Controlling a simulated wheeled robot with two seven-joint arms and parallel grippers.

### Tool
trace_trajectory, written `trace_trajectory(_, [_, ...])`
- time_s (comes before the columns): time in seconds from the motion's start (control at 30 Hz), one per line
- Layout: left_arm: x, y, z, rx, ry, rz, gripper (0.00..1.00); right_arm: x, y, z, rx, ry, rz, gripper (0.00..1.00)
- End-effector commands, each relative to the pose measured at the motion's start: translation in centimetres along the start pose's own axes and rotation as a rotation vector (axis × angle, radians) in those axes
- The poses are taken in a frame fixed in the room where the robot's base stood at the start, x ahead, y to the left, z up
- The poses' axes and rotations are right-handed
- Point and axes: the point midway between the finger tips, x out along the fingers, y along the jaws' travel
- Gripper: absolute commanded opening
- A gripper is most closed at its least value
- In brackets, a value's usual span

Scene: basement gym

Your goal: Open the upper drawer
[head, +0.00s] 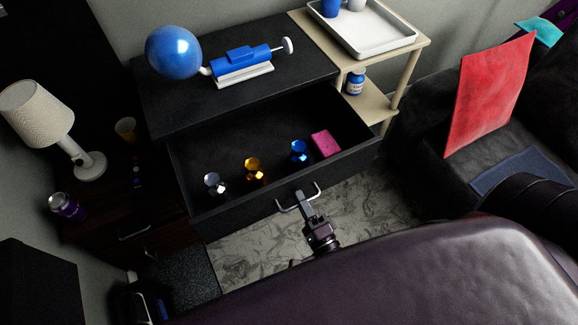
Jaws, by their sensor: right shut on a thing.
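The upper drawer (256,208) of the black cabinet (160,108) is pulled well out. Inside it stand a silver, a gold and a blue faceted object, and a pink block (325,144) lies at the right. My right gripper (306,199) is shut on the drawer's metal handle (284,209) at the middle of the drawer front. My left gripper is not in view.
A blue ball (173,52) and a blue-and-white pump (242,65) are on the cabinet top. A dark nightstand with a lamp (40,112) stands left. A beige shelf (367,105) and a dark sofa with a red cushion (490,92) are at the right.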

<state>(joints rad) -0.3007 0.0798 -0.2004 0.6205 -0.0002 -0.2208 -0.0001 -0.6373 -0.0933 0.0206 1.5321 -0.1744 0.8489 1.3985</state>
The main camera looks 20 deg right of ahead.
Motion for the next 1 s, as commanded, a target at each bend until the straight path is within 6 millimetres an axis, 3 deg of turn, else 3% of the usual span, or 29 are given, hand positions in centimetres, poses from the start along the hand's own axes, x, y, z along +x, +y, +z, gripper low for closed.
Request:
trace_trajectory(0.2, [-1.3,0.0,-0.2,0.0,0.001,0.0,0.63,-4.0,-0.9,0.1,0.001,-0.001,0.002,0.0])
trace_trajectory(0.4, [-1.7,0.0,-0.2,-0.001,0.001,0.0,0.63,-5.9,-1.2,0.1,0.002,-0.001,0.0,0.0])
trace_trajectory(0.9, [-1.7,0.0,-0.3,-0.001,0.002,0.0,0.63,-6.6,-1.2,0.1,0.002,-0.002,-0.001,0.0])
trace_trajectory(0.93, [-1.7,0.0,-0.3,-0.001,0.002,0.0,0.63,-6.6,-1.2,0.1,0.002,-0.002,-0.001,0.12])
trace_trajectory(1.0, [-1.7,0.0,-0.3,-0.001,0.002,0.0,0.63,-6.6,-1.2,0.1,0.002,-0.002,-0.001,0.15])
